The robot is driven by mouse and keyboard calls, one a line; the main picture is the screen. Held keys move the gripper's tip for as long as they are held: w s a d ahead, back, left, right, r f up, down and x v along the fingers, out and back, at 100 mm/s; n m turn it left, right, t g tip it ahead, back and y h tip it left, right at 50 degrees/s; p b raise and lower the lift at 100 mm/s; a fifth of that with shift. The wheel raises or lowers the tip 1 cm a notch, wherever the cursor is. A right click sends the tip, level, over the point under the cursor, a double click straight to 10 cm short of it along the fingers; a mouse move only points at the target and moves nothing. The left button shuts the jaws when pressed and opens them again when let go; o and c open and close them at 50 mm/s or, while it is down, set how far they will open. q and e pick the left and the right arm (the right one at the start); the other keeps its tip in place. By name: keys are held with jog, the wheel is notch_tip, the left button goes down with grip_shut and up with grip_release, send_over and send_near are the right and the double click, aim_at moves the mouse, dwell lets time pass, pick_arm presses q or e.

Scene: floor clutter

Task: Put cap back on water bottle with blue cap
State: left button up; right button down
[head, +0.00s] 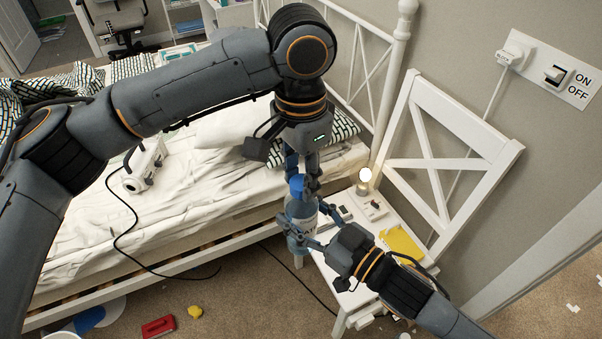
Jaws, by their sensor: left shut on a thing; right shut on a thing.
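A clear water bottle (300,216) stands upright in front of the bed edge, beside the white chair. My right gripper (309,238) comes from the lower right and is shut on the bottle's body. A blue cap (296,186) is at the top of the bottle. My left gripper (304,180) reaches down from above and is shut on the cap. The cap looks in line with the bottle's neck. I cannot tell whether it touches or is seated, because the fingers hide part of the neck.
The white chair (452,163) holds a small lamp (365,176), yellow paper (402,243) and small items. The bed (190,215) with a white device (145,165) fills the left. A red object (158,326) and yellow object (195,311) lie on the carpet. A black cable crosses the floor.

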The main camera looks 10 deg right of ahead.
pick_arm(q)
jog(key=m, duration=0.7)
jog(key=shift+w, duration=0.1)
jog(key=m, duration=0.8)
jog(key=shift+m, duration=0.3)
jog(key=m, duration=0.4)
jog(key=shift+w, duration=0.1)
jog(key=m, duration=0.4)
jog(key=shift+m, duration=0.3)
jog(key=m, duration=0.4)
jog(key=shift+d, duration=0.1)
jog(key=m, duration=0.4)
jog(key=shift+f+m, duration=0.1)
jog(key=shift+m, duration=0.3)
jog(key=m, duration=0.4)
jog(key=shift+m, duration=0.4)
